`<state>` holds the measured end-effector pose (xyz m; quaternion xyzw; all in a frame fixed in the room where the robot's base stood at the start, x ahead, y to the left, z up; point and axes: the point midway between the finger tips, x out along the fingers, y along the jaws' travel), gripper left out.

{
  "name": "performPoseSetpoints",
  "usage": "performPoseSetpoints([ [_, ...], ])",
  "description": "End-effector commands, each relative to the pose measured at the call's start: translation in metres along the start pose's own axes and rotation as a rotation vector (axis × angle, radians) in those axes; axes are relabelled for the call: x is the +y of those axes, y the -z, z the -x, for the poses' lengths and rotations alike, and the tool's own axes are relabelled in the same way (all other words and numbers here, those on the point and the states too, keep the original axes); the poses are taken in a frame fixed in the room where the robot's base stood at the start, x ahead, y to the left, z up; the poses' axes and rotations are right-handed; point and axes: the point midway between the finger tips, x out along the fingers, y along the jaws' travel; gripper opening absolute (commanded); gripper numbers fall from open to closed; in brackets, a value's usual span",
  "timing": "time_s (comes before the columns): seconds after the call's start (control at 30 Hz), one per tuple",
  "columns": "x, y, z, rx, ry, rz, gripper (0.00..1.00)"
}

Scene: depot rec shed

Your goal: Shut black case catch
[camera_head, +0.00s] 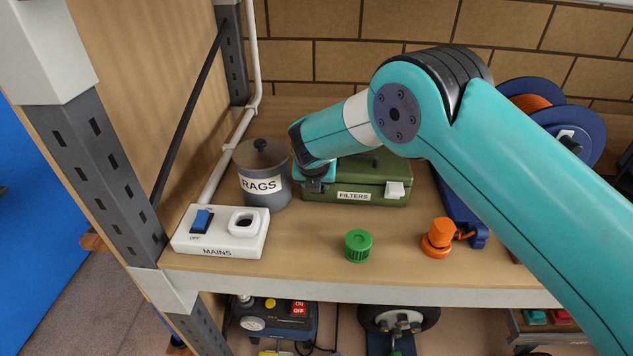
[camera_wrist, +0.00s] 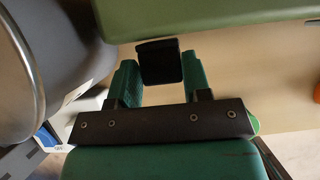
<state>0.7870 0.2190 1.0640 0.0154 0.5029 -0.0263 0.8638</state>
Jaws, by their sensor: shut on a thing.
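The green case (camera_head: 375,177), labelled FILTERS, stands on the shelf with its lid down. A white catch (camera_head: 394,189) is at the right of its front. The black catch (camera_wrist: 160,62) sticks out from the case edge (camera_wrist: 205,14) in the wrist view, between my two teal fingers. My gripper (camera_wrist: 159,68) is shut on this catch, at the left of the case front. In the head view my gripper (camera_head: 315,180) and forearm cover that corner, so I cannot tell whether the catch is fastened.
A grey RAGS tin (camera_head: 277,189) stands close left of my gripper. A MAINS switch box (camera_head: 218,243), a green cap (camera_head: 358,246) and an orange knob (camera_head: 438,238) are nearer the shelf edge. The shelf directly in front of the case is clear.

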Motion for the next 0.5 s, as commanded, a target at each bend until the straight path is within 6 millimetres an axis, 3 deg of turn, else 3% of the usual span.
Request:
performPoseSetpoints([
  [0.3,0.0001,0.0,-0.0004,0.001,0.0,-0.001,0.21],
  [0.33,0.0,0.0,-0.0004,0.0,0.0,-0.001,0.49],
  [0.43,0.0,0.0,-0.0004,0.0,0.0,-0.001,0.7],
  [0.5,0.0,0.0,-0.0004,0.0,0.0,-0.001,0.7],
])
